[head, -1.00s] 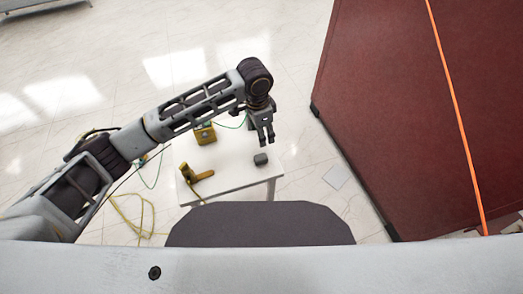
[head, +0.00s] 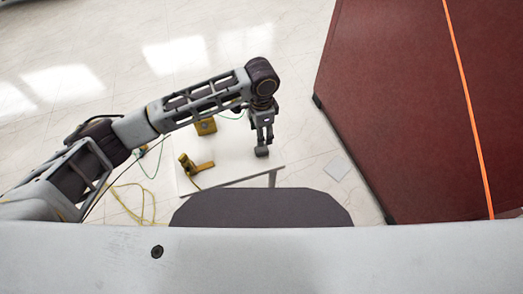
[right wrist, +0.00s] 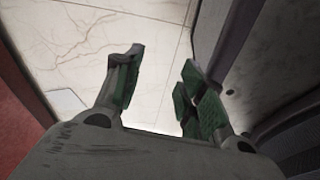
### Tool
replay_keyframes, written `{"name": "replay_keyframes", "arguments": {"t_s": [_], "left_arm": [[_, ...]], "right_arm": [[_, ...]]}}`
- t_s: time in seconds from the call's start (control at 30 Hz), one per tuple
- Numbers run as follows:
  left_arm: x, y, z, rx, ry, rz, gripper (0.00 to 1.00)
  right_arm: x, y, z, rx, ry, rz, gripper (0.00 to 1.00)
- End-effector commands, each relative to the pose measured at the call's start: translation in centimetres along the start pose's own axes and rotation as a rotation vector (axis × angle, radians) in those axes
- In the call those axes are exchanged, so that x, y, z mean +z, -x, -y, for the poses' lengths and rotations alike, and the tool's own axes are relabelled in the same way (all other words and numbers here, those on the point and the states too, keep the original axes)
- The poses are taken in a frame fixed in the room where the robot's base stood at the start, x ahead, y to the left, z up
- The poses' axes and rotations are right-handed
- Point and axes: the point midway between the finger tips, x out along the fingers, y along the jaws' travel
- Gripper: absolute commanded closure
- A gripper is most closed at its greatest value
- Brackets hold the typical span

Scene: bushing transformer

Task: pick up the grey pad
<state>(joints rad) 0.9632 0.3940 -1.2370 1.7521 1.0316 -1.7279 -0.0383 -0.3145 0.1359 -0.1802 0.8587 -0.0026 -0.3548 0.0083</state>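The grey pad (head: 261,152) is a small dark grey block on the white table (head: 230,165), near its right front corner, in the head view. My left gripper (head: 262,146) points down directly at it, with the fingertips at the pad and overlapping its upper part. The fingers are too small here to tell whether they have shut on it. My right gripper (right wrist: 158,103) shows only in the right wrist view. Its green-padded fingers are apart with nothing between them, above the pale tiled floor.
A yellow tool-like object (head: 197,164) lies on the table's left, and a yellow box (head: 205,127) with a green cable stands behind it. Yellow cable (head: 135,205) lies on the floor at left. A big dark red structure (head: 420,110) stands to the right.

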Motion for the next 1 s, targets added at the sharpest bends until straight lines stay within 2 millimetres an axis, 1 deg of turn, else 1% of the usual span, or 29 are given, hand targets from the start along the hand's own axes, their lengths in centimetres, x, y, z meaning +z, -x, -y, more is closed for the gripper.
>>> {"name": "replay_keyframes", "arguments": {"t_s": [0.03, 0.2, 0.4, 0.53, 0.87, 1.0], "left_arm": [[0.0, -0.8, 0.0, 0.002, 0.001, 0.002, 0.45], [0.0, -3.1, 0.0, 0.0, 0.001, 0.001, 0.45], [0.0, -5.2, 0.0, 0.001, 0.002, 0.001, 0.45], [0.0, -5.8, 0.0, 0.0, 0.001, 0.0, 0.45], [0.0, -5.8, 0.0, 0.0, 0.001, 0.0, 0.45], [-0.1, -6.3, 0.1, 0.0, 0.001, 0.0, 0.45]], "right_arm": [[-0.2, -0.1, 0.1, -0.001, -0.001, -0.002, 0.6], [-0.9, -0.2, 0.2, -0.002, -0.001, -0.01, 0.6], [-1.5, -0.1, 0.4, -0.004, -0.003, -0.013, 0.6], [-1.6, 0.0, 0.6, -0.006, -0.004, -0.014, 0.6], [-1.1, 0.0, 0.7, -0.007, -0.004, -0.008, 0.6], [-1.2, -0.1, 0.6, -0.006, -0.005, -0.009, 0.6]]}}
